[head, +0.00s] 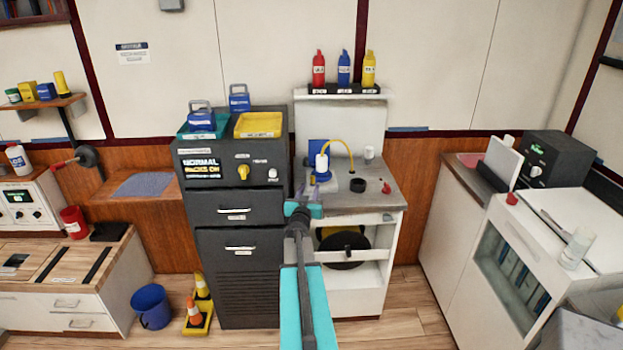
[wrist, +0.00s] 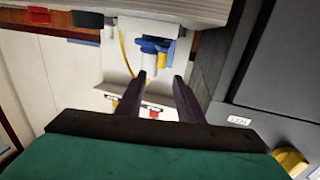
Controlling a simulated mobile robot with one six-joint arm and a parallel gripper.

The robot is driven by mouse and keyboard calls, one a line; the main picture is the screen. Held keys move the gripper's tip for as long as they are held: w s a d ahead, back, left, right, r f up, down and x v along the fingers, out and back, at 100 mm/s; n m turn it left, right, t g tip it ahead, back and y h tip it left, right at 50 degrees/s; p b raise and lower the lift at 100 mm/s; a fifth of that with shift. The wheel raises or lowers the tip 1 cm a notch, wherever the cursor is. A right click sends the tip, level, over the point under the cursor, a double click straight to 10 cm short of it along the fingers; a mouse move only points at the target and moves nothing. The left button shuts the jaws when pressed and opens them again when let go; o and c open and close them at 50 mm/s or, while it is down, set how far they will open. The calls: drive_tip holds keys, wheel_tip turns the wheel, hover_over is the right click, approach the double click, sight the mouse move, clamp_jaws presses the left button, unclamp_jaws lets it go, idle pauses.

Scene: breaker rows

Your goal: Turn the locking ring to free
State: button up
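A white cylindrical fitting (head: 322,161) with blue parts around its lower end stands on the grey counter (head: 352,197), with a yellow hose (head: 343,143) arching from it. The fitting also shows inverted in the wrist view (wrist: 149,62), with a blue piece (wrist: 155,45) across it. I cannot tell for sure which part is the locking ring, nor its setting. My gripper (head: 310,194) is in front of the fitting in the head view and partly covers the counter there. In the wrist view my gripper (wrist: 158,82) has its two dark fingers apart with nothing between them.
A dark cabinet (head: 240,265) stands close on the left, with a yellow knob (head: 243,172). A black ring (head: 358,185) and a red-handled part (head: 386,188) are on the counter. A shelf with red (head: 319,70), blue (head: 344,70) and yellow (head: 369,69) bottles is above.

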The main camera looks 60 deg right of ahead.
sight(313, 177)
drive_tip(key=shift+p+x, duration=1.15)
drive_tip(key=shift+x, duration=3.75)
drive_tip(key=shift+c, duration=0.6)
clamp_jaws()
drive_tip(key=shift+a+f, duration=0.1)
drive_tip(key=shift+a, duration=0.2)
drive_tip(key=shift+d+r, duration=0.25)
drive_tip(key=shift+r, duration=0.05)
